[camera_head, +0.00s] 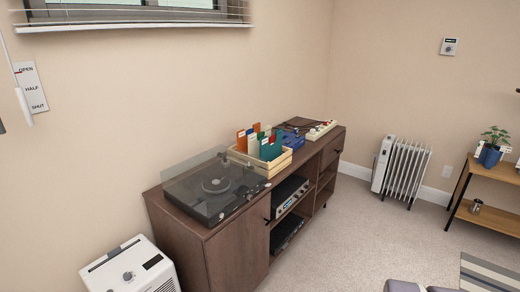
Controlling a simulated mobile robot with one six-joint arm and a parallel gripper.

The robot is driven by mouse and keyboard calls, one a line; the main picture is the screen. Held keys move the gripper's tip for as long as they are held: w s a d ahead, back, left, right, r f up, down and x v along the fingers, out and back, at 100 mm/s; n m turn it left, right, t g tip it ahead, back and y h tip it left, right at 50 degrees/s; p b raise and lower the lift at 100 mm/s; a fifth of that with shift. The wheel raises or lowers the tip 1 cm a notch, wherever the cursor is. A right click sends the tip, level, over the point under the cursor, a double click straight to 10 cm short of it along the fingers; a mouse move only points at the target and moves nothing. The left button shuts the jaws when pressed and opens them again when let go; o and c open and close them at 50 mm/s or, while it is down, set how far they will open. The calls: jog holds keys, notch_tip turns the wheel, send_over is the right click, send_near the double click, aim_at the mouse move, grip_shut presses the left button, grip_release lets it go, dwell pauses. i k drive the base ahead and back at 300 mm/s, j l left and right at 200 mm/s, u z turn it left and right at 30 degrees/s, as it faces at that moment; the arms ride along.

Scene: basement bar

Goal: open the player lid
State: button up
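The record player (212,205) is a dark, low box on the left end of the brown wooden cabinet. The front strip of the player faces the room. My gripper is not in view, and nothing is seen touching the lid.
A wooden crate (262,168) of upright colored sleeves stands close to the right of the player. Below are the cabinet's open shelves with a silver receiver (288,198). A white appliance (130,268) stands at the cabinet's left. Carpet (350,235) in front is clear.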

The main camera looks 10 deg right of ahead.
aim_at(245, 191)
jog(key=i+l+u, duration=0.15)
jog(key=i, duration=0.45)
jog(key=i+l+u, duration=0.15)
jog(key=i, duration=0.5)
